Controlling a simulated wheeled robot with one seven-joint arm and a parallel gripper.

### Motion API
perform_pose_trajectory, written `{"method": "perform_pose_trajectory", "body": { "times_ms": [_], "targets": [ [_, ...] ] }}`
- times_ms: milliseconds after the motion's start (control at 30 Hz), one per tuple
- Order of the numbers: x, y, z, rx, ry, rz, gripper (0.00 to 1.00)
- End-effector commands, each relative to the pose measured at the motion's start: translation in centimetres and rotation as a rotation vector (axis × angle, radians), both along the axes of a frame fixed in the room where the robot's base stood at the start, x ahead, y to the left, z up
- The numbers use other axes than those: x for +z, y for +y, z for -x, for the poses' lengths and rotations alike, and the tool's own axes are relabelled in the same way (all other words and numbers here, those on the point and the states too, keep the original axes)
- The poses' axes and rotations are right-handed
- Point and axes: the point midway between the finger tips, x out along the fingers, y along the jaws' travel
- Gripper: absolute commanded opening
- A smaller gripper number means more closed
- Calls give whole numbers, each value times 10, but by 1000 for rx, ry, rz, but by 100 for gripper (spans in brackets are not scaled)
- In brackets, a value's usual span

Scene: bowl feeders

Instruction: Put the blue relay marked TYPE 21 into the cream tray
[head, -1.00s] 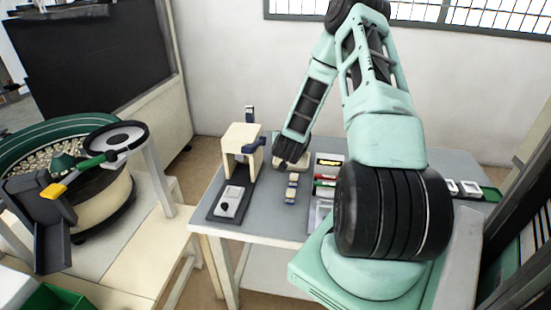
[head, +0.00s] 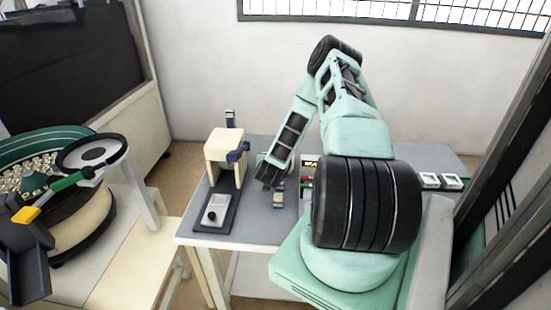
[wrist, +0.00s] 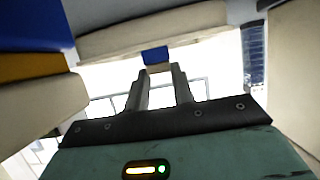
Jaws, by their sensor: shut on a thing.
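My gripper (head: 267,184) is low over the middle of the grey table. In the wrist view my gripper (wrist: 159,74) is shut on a small blue piece (wrist: 154,54) with a tan lower part, held at the fingertips. Its marking cannot be read. I cannot pick out the cream tray for sure; my arm hides part of the table.
A cream fixture (head: 226,146) with blue parts stands left of my gripper on a dark base, a grey device (head: 215,212) before it. A bowl feeder (head: 70,205) stands at the left. Large cream surfaces crowd the wrist view.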

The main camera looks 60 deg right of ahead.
Motion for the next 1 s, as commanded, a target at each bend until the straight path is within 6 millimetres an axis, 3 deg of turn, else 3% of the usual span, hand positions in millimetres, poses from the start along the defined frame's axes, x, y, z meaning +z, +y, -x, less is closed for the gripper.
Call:
{"method": "perform_pose_trajectory", "body": {
  "times_ms": [467, 500, 533, 900, 1000],
  "targets": [
    [-10, 0, 0, 1, 0, 1, 0],
    [-9, 0, 0, 0, 1, 0, 35],
    [-8, 0, 0, 0, 1, 0, 44],
    [-3, 0, 0, -1, 0, 0, 46],
    [-2, 11, 4, 4, 1, -2, 46]
  ]
}}
